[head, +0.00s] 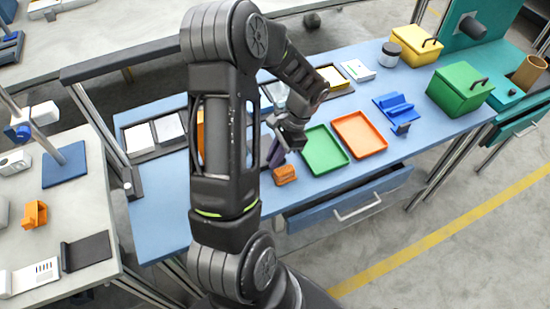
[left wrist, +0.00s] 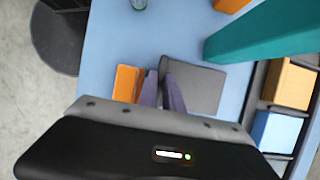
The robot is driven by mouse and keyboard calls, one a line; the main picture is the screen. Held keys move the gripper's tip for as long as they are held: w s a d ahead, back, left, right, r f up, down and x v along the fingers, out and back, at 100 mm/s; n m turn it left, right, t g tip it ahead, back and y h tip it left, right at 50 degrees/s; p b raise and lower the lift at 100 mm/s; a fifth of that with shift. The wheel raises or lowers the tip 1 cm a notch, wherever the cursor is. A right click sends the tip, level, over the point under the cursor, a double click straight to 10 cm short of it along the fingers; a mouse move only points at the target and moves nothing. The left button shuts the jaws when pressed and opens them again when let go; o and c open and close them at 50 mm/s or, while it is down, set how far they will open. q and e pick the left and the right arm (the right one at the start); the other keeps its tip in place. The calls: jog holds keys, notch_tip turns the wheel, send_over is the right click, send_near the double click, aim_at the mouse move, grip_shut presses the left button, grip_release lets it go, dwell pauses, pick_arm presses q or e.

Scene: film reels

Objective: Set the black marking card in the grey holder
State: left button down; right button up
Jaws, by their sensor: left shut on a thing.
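My left gripper (head: 279,148) is low over the blue table, just behind a small orange block (head: 285,174). In the left wrist view, its two purplish fingers (left wrist: 161,94) are close together on the raised edge of a flat dark piece (left wrist: 200,88), which looks like the black marking card. The fingers hide part of that edge. I cannot tell whether the card touches the table. My arm hides it in the head view. I cannot pick out the grey holder with certainty. My right gripper is not in view.
The orange block also shows beside the fingers in the left wrist view (left wrist: 126,83). A long teal block (left wrist: 245,38) and a dark frame (left wrist: 256,98) with coloured blocks are nearby. A green tray (head: 325,150) and an orange tray (head: 360,134) lie right of the gripper.

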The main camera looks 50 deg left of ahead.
pick_arm(q)
jog(key=shift+f, duration=0.1)
jog(key=c, duration=2)
grip_release()
jog(key=shift+f, duration=0.1)
jog(key=shift+o, duration=1.1)
jog(key=shift+r, duration=0.2)
jog(key=b+v, duration=0.1)
jog(key=v, duration=1.1)
jog(key=shift+b, duration=0.4)
jog(key=shift+w+d, duration=0.1)
